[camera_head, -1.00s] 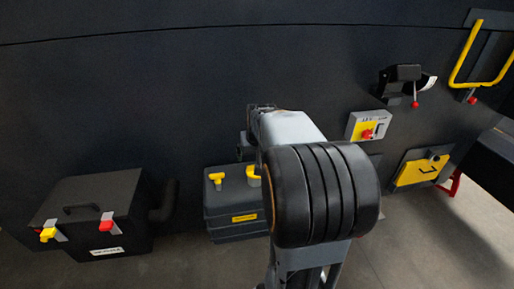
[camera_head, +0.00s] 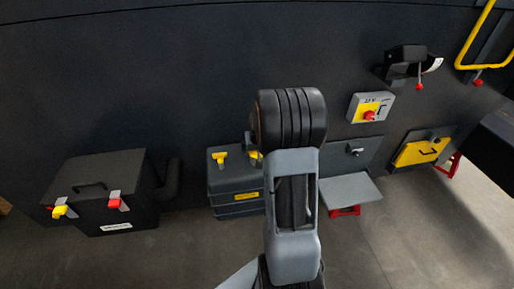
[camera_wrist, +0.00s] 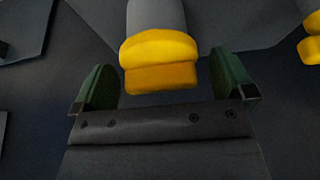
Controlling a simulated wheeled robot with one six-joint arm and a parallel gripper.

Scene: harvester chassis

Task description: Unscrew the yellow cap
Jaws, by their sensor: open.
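A yellow cap (camera_wrist: 159,60) sits on a grey cylindrical neck at the top middle of the wrist view. My gripper (camera_wrist: 165,78) is open, with one dark green finger on each side of the cap and visible gaps on both sides. A second yellow piece (camera_wrist: 311,40) shows at the right edge there. In the head view, a dark box (camera_head: 236,185) low on the chassis carries a yellow piece (camera_head: 219,158) on top and another (camera_head: 255,158) partly behind my arm. My gripper is hidden behind my arm in that view.
A black case (camera_head: 98,195) with yellow and red latches stands at the left. Right of my arm are a grey fold-out shelf (camera_head: 350,189), a switch box (camera_head: 370,107) with a red knob, and a yellow panel (camera_head: 421,152). The floor in front is clear.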

